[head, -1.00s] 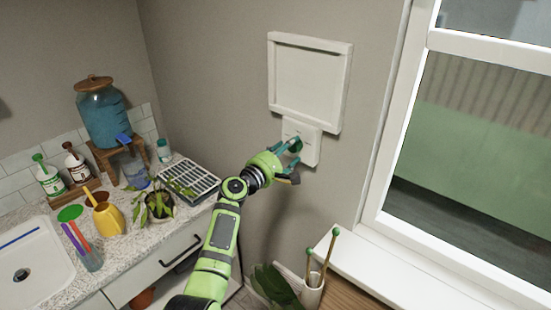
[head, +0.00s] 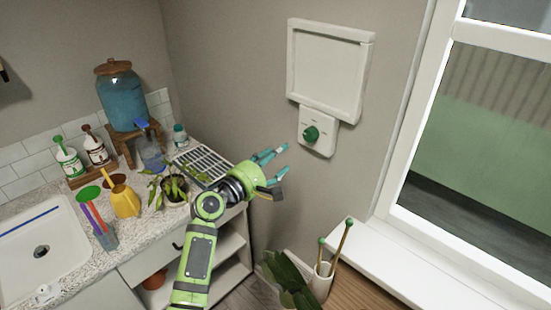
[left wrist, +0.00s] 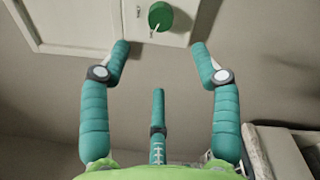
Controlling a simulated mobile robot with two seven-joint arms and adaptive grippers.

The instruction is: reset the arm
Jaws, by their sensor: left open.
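My left arm (head: 200,255) comes in from the bottom of the head view. Its green gripper with teal fingers (head: 279,169) is open and empty, in the air below and left of a green knob (head: 311,134). The knob is on a small white control plate (head: 325,146) under a white wall panel (head: 330,70). In the left wrist view the teal fingers (left wrist: 158,70) are spread apart. The knob (left wrist: 160,16) shows beyond them at the top, apart from the fingers. My right gripper is not in view.
A counter (head: 150,232) on the left holds a water dispenser (head: 120,95), a yellow watering can (head: 124,201), a potted plant (head: 175,188) and a drying rack (head: 205,162). A window sill (head: 400,265) and a cup of sticks (head: 321,282) are at the right. Air before the wall is free.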

